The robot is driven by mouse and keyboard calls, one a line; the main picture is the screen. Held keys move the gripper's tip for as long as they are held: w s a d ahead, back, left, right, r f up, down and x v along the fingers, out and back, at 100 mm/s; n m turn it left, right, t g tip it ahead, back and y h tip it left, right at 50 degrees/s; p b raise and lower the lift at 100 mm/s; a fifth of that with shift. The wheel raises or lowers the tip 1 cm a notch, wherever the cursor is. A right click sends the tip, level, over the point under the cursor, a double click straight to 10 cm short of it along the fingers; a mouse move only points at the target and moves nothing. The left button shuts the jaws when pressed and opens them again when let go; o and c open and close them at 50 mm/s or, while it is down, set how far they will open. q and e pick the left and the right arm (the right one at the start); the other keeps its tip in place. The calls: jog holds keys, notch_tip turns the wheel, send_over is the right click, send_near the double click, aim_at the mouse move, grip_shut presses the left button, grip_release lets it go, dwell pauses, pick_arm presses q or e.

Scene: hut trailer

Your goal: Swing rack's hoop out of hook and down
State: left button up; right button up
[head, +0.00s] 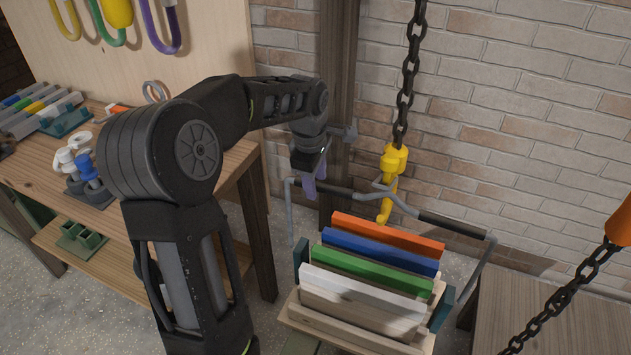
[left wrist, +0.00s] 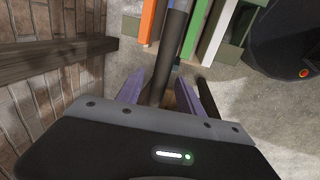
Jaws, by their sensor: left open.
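The rack (head: 370,318) holds orange, blue, green and white boards upright and hangs below a yellow hook (head: 391,170). Its grey wire hoop (head: 482,262) rises around the boards, and the hoop's bent middle lies at the hook. The hoop has black sleeves to the left and right of the hook. My left gripper (head: 312,186) is open at the left part of the hoop. In the left wrist view, its purple fingers stand on either side of a black bar (left wrist: 175,42), likely the left sleeve. Contact cannot be told. My right gripper is not in view.
A black chain (head: 407,80) carries the hook in front of a brick wall and a dark wooden post (head: 338,60). A workbench (head: 228,165) with small parts stands left. Another chain (head: 560,300) with an orange end and a wooden surface (head: 570,318) are at right.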

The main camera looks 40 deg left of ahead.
pick_arm(q)
jog(key=shift+f, duration=0.2)
jog(key=shift+c, duration=0.2)
grip_shut()
dwell(1.1)
